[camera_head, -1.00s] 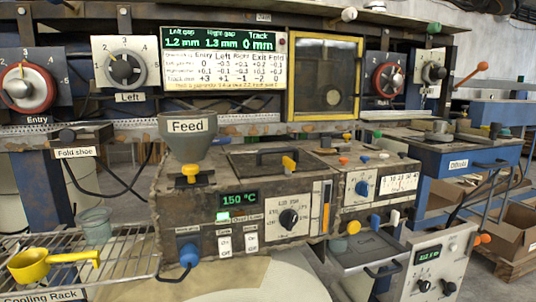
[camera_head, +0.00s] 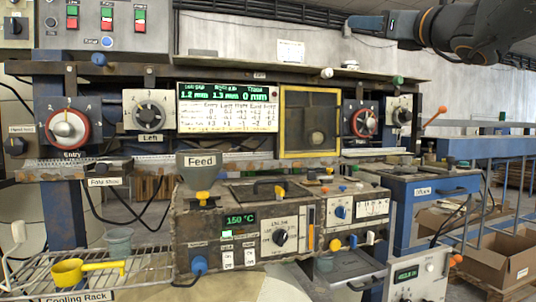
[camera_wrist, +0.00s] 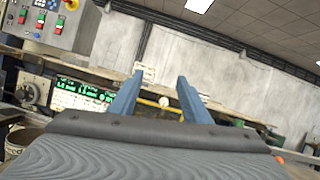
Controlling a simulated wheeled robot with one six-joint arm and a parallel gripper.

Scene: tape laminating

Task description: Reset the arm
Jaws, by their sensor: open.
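My gripper (camera_wrist: 155,98) shows in the wrist view as two blue fingers set apart, open with nothing between them. The wrist view looks over the machine's shelf toward a grey wall. In the head view, my arm is raised at the upper right, above the machine, and a blue finger part (camera_head: 366,23) shows at its left end. The arm is clear of the panel and of the shelf below it.
A laminating machine has a display (camera_head: 228,106), a yellow-framed window (camera_head: 309,120) and a Feed hopper (camera_head: 201,172). A yellow scoop (camera_head: 68,272) and a grey-green cup (camera_head: 118,241) stand on the cooling rack (camera_head: 150,268). A cardboard box (camera_head: 500,262) lies at right.

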